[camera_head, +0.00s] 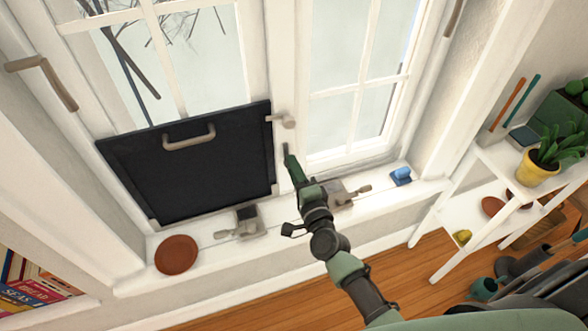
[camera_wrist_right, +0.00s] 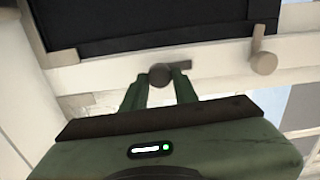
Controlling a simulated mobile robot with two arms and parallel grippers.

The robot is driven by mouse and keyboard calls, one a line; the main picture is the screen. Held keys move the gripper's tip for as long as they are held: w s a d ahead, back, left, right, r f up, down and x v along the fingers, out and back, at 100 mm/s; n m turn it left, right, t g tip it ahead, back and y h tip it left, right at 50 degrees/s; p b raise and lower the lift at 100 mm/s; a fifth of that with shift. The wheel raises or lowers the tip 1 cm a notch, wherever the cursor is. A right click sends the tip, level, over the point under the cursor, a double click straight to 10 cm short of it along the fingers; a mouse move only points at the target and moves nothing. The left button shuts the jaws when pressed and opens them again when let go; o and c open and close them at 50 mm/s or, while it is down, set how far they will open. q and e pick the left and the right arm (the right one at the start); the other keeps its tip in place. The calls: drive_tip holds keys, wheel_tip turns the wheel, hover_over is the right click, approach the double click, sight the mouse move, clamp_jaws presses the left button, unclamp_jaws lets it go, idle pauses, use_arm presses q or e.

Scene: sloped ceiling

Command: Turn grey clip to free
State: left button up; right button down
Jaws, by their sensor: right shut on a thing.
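The dark grey clip (camera_head: 286,149) sits on the white window post beside the right edge of a black panel (camera_head: 220,155). In the right wrist view, its round knob (camera_wrist_right: 160,75) is between my right fingertips and its bar (camera_wrist_right: 198,79) runs along the panel's edge, apart from it. My right gripper (camera_head: 291,160) is shut on the knob and partly hides the clip. A beige clip (camera_head: 284,121) is at the panel's upper right; in the wrist view (camera_wrist_right: 262,60) it lies across the panel's edge. My left gripper is not in view.
The panel has a beige handle (camera_head: 188,136). A white shelf with a plant in a yellow pot (camera_head: 537,169) stands at the right.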

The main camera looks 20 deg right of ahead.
idle(0.3)
drive_tip(key=c, duration=1.1)
unclamp_jaws()
drive_tip(key=s, duration=0.8)
drive_tip(key=shift+d, duration=0.1)
drive_tip(key=shift+w, duration=0.1)
